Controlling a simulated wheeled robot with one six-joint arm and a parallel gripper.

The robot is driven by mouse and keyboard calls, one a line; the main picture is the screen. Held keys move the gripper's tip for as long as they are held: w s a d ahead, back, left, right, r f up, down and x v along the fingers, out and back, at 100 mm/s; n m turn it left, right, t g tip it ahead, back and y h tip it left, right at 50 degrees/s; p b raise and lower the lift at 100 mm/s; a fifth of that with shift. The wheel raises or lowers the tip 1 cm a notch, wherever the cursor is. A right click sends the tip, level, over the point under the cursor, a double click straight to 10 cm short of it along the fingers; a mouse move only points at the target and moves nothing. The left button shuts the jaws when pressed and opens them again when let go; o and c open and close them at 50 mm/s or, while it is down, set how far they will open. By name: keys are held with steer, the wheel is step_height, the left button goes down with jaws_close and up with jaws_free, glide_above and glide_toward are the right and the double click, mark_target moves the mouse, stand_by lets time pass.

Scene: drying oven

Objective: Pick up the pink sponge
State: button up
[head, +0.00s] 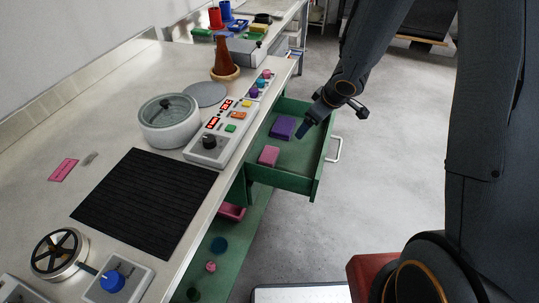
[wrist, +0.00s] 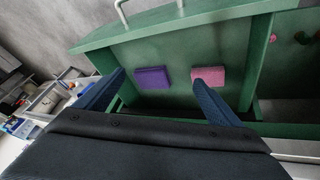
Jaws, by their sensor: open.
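The pink sponge (head: 268,156) lies flat in the open green drawer (head: 296,181), near its front-left part in the head view. A purple sponge (head: 283,127) lies behind it in the same drawer, with a gap between them. In the wrist view the pink sponge (wrist: 208,76) is to the right of the purple sponge (wrist: 152,78). My gripper (head: 307,122) is over the drawer, closer to the purple sponge in the head view. In the wrist view its two blue fingers (wrist: 158,92) are wide apart, with nothing held between them.
The drawer has raised walls and a metal handle (head: 334,149) on its outer side. The counter beside it holds a control panel (head: 216,138), a round pot (head: 169,121) and a black mat (head: 147,201). A lower green shelf (head: 222,262) holds small items.

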mark_target(270, 155)
steer(key=shift+s+a+f+n+g+y+p, duration=0.2)
steer(key=shift+a+f+n+g+y+p, duration=0.45)
steer(key=shift+a+f, duration=1.6)
steer(key=shift+s+a+f+n+g+y+p, duration=0.25)
steer(key=shift+a+f+n+y, duration=0.65)
steer(key=shift+a+f, duration=1.3)
steer(key=shift+s+a+f+n+g+y+p, duration=0.15)
steer(key=shift+a+f+n+g+y+p, duration=0.6)
steer(key=shift+a+f, duration=1.45)
steer(key=shift+d+f+t+b, duration=0.1)
steer(key=shift+t+b, duration=0.15)
steer(key=shift+b, duration=0.05)
steer(key=c, duration=1.2)
step_height(270, 155, up, 10)
steer(key=shift+b, duration=0.35)
